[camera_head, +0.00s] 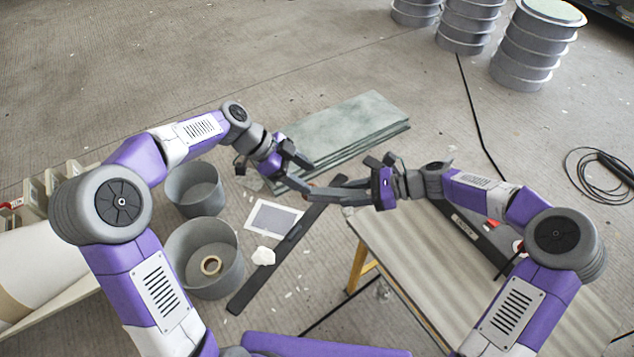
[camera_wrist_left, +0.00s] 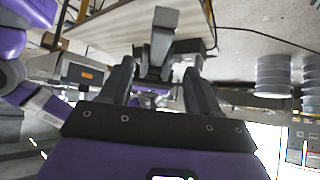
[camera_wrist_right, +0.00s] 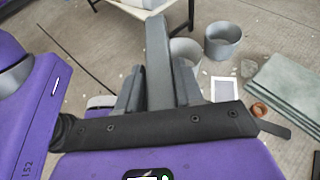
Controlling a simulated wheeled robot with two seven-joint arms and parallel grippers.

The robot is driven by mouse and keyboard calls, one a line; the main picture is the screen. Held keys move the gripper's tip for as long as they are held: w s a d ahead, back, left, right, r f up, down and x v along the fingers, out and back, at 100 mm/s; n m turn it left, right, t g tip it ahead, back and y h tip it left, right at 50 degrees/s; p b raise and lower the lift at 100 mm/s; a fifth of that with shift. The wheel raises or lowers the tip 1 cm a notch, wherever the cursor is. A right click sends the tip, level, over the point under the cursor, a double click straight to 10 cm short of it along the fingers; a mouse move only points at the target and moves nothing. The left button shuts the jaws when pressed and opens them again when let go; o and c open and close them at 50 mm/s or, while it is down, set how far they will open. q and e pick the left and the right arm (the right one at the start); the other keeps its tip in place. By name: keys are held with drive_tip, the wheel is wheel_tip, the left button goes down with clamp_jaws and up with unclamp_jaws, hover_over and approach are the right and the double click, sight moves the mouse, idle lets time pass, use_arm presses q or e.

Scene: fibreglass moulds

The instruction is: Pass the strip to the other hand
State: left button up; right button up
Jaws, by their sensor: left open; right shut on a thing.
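The strip (camera_head: 328,192) is a narrow grey bar above the floor in the middle of the head view. My right gripper (camera_head: 362,183) is shut on it. In the right wrist view the strip (camera_wrist_right: 157,55) sticks out well past the fingers (camera_wrist_right: 155,90). My left gripper (camera_head: 300,170) is open near the strip's left end. In the left wrist view the grey strip (camera_wrist_left: 163,40) shows in the gap between the two spread fingers (camera_wrist_left: 160,85). I cannot tell whether its end lies within them.
Green-grey sheets (camera_head: 345,130) lie stacked on the floor behind the grippers. A workbench (camera_head: 400,240) stands at the front right. Two grey buckets (camera_head: 195,188) and a dark flat bar (camera_head: 250,285) are at the left. Grey drums (camera_head: 525,60) stand at the back right.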

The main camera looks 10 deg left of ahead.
sight(311, 198)
drive_tip(key=a+f, duration=0.1)
drive_tip(key=a, duration=0.1)
drive_tip(key=a+f, duration=0.3)
drive_tip(key=a, duration=0.1)
drive_tip(key=shift+f, duration=0.3)
drive_tip(key=shift+a+f, duration=0.1)
use_arm(q)
drive_tip(key=f+y, duration=0.1)
drive_tip(key=f, duration=0.2)
drive_tip(key=d+f+y, duration=0.1)
drive_tip(key=f+y, duration=0.1)
drive_tip(key=f, duration=0.1)
drive_tip(key=d+f+y, duration=0.1)
drive_tip(key=f, duration=0.3)
idle(0.3)
